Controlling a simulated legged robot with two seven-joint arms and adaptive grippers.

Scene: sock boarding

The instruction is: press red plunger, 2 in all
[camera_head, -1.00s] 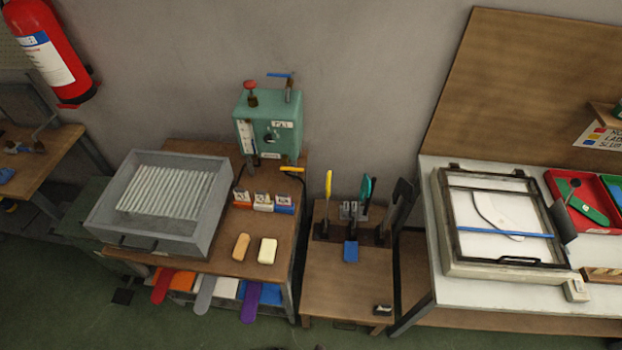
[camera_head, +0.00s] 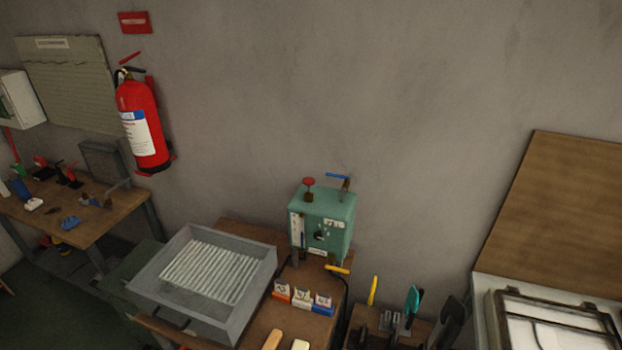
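A red plunger (camera_head: 309,183) with a round cap stands on top of the green box-shaped machine (camera_head: 325,215), at its left. The machine stands at the back of the wooden table against the wall. A blue-handled lever (camera_head: 338,177) is on its top right. A gauge and a dark round knob are on its front. A yellow handle (camera_head: 338,269) is low at its front right. No second red plunger can be made out on the machine. Neither of my grippers is in the view.
A grey ribbed tray (camera_head: 211,276) sits left of the machine. Several small labelled blocks (camera_head: 302,299) lie in front of it. Upright tools (camera_head: 412,300) stand to the right. A red fire extinguisher (camera_head: 143,124) hangs on the wall, above and left.

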